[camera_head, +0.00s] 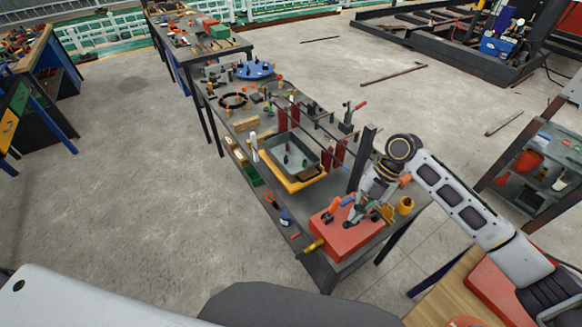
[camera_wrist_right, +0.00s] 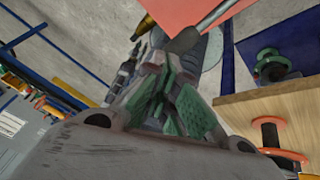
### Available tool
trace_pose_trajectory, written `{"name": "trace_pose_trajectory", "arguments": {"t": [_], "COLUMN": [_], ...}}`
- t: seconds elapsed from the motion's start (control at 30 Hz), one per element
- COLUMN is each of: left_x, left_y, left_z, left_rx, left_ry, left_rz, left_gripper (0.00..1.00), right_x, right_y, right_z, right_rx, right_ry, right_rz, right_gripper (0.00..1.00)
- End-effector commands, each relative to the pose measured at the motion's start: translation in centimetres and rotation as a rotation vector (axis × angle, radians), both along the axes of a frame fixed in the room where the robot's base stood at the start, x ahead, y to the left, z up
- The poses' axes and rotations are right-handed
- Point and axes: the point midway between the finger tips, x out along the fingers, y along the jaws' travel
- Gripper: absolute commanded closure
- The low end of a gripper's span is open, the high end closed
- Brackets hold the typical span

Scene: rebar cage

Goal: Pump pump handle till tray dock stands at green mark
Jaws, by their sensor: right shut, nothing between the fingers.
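The tray dock (camera_head: 291,182) is a yellow cradle holding a grey tray (camera_head: 294,150) on the bench, beside upright posts. A red pump base (camera_head: 347,240) sits at the bench's near end. My right gripper (camera_head: 354,214) is above it, with its fingers shut and empty. In the right wrist view the green-padded fingers (camera_wrist_right: 168,88) point towards a grey rod with a dark end (camera_wrist_right: 187,39), which looks like the pump handle. The fingertips are close to that end; I cannot tell if they touch it. I cannot make out a green mark. My left gripper is out of view.
The bench (camera_head: 322,262) is crowded with tools and a blue round fixture (camera_head: 254,69). A yellow-ended fitting (camera_head: 313,245) juts from the red base's left side. A yellow object (camera_head: 405,205) stands to its right. Open concrete floor lies left of the bench.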

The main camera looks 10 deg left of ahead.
Motion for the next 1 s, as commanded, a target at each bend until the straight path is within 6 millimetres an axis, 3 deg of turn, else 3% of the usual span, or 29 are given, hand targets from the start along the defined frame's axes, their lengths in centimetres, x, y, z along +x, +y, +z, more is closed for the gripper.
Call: {"name": "trace_pose_trajectory", "arguments": {"t": [1.0], "left_x": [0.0], "left_y": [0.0], "left_z": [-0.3], "left_rx": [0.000], "left_ry": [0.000], "left_rz": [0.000], "left_gripper": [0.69], "right_x": [-0.5], "right_y": [0.5], "right_z": [-1.3], "right_rx": [0.000], "right_ry": [0.001], "right_rz": [0.000], "right_gripper": [1.00]}}
